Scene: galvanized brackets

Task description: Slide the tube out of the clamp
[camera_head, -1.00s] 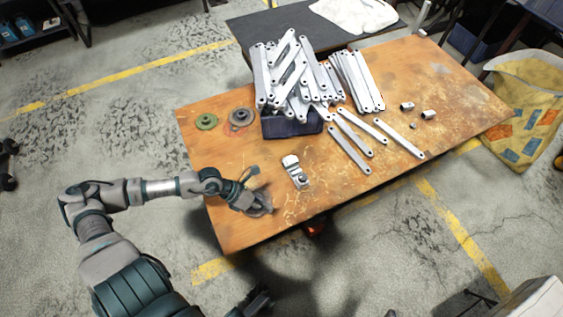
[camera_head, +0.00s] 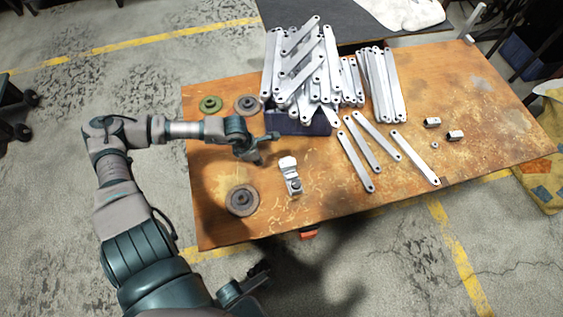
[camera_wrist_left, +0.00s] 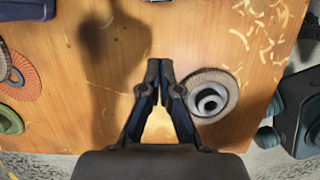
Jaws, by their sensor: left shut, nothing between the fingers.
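A small silver metal clamp-like piece (camera_head: 290,178) stands on the wooden table near its front edge. I cannot make out a separate tube in it. My left gripper (camera_head: 258,162) is above the table, to the left of this piece and apart from it. In the left wrist view my left gripper (camera_wrist_left: 160,65) has its fingertips together with nothing between them. A dark part at the bottom of the head view, which looks like my right gripper (camera_head: 258,270), hangs below the table's front edge; its fingers are unclear.
A rusty disc (camera_head: 242,200) lies near the front edge; a green disc (camera_head: 210,104) and a brown disc (camera_head: 247,104) lie behind. Grey bars (camera_head: 300,75) pile over a dark blue bin (camera_head: 300,123). Loose bars (camera_head: 415,158) and small metal cylinders (camera_head: 432,122) lie to the right.

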